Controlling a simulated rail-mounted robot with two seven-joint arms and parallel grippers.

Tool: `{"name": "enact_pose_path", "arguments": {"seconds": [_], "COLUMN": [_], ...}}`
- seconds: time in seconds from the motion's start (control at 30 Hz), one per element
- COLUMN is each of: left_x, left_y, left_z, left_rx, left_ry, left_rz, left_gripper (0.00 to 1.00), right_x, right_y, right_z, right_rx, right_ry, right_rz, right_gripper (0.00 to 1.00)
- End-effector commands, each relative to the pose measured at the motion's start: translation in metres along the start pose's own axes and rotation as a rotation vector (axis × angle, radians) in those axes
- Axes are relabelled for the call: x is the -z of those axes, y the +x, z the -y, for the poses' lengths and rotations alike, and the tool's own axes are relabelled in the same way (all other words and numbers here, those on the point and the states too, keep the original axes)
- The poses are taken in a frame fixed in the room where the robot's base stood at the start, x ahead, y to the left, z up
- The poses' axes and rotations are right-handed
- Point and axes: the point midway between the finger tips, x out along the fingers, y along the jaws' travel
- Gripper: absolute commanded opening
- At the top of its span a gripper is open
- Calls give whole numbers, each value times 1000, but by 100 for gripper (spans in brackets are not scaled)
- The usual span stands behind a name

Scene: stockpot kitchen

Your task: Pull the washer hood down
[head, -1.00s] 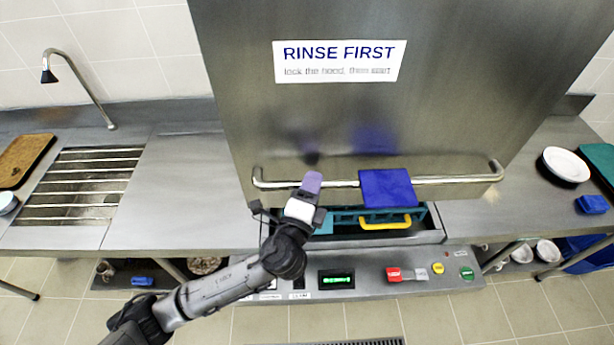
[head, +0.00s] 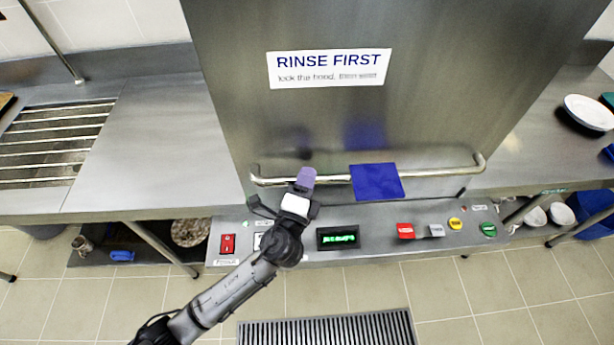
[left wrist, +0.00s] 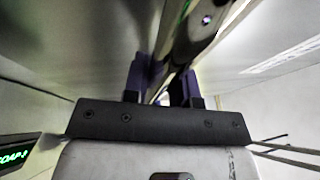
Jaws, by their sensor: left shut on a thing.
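The washer hood (head: 335,115) is a large steel panel with a "RINSE FIRST" sign. Its steel handle bar (head: 435,171) runs across its lower part, with a blue square (head: 377,182) at the middle. My left gripper (head: 306,178) is shut on the handle bar left of the blue square. In the left wrist view the purple fingers of my left gripper (left wrist: 163,88) stand on either side of the bar (left wrist: 178,40). The hood's lower edge is close above the control panel, and the washer's inside is hidden. My right gripper is not in view.
The control panel (head: 375,237) below the hood has a lit green display (head: 338,238) and several coloured buttons. Steel counters flank the washer, with a slatted sink (head: 55,140) left and white plates (head: 590,112) right. A floor grate (head: 325,330) lies in front.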

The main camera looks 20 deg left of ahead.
Motion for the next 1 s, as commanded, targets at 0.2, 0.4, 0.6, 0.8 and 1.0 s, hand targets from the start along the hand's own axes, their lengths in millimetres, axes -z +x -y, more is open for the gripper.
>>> {"name": "enact_pose_path", "arguments": {"seconds": [0.2,0.4,0.6,0.8,1.0], "left_x": [0,0,0,0,0], "left_y": [-1,-2,-2,-1,-2], "left_z": [-6,-8,-10,-7,-6], "left_rx": [-2,-6,-9,-4,-1], "left_ry": [1,0,0,0,0], "left_rz": [0,0,0,0,0], "left_gripper": [0,0,37,50,50], "right_x": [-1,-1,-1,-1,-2], "right_y": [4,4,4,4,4], "right_z": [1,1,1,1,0], "right_rx": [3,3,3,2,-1], "right_ry": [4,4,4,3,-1], "right_rz": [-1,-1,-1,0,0], "right_gripper": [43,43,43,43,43]}}
